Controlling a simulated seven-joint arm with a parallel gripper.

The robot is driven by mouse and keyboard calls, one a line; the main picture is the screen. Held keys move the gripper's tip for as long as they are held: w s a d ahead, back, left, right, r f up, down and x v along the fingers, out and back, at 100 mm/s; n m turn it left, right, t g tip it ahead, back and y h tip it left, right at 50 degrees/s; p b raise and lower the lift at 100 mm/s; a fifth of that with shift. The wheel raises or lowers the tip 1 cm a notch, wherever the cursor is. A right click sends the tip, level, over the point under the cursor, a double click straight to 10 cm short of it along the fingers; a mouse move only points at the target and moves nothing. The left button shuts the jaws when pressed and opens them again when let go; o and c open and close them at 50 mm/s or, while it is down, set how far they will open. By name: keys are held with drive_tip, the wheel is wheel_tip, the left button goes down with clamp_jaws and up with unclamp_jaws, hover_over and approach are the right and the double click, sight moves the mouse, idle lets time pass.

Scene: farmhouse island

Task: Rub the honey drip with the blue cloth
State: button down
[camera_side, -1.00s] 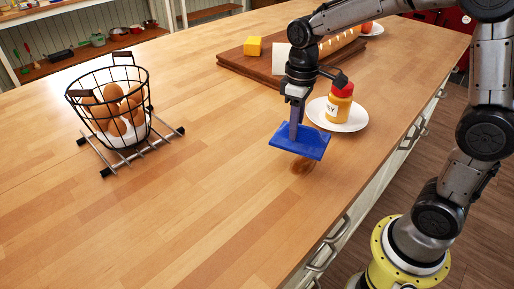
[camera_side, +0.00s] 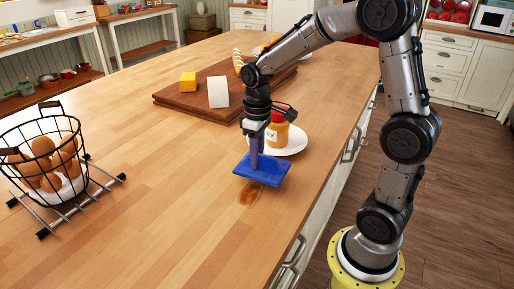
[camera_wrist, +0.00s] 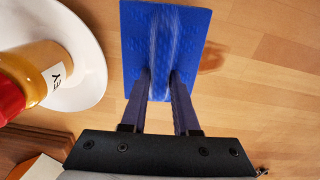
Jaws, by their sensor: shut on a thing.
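My gripper (camera_side: 257,150) is shut on the blue cloth (camera_side: 264,172), a flat rectangular pad held face down. In the wrist view, my two fingers (camera_wrist: 160,90) close on a raised fold in the middle of the cloth (camera_wrist: 190,42). The honey drip (camera_side: 250,195) is a brown, glossy patch on the wooden top, just in front of the cloth in the side view. In the wrist view the drip (camera_wrist: 212,57) shows at the cloth's right edge, partly hidden by it. The cloth seems to be slightly above the top; contact is not clear.
A honey jar (camera_side: 277,136) with a red lid stands on a white plate (camera_side: 297,145) close to my gripper. Behind are a cutting board (camera_side: 175,98), yellow cheese (camera_side: 187,82) and a white block (camera_side: 218,92). A wire egg basket (camera_side: 42,160) stands left. The middle is clear.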

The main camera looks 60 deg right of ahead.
drive_tip(key=shift+f, duration=0.9)
drive_tip(key=shift+a+f, duration=0.55)
drive_tip(key=shift+f, duration=0.3)
drive_tip(key=shift+a+f, duration=0.1)
drive_tip(key=shift+a, duration=4.65)
drive_tip(key=shift+d, duration=5.45)
drive_tip(key=shift+a+r, duration=0.15)
drive_tip(key=shift+r, duration=4)
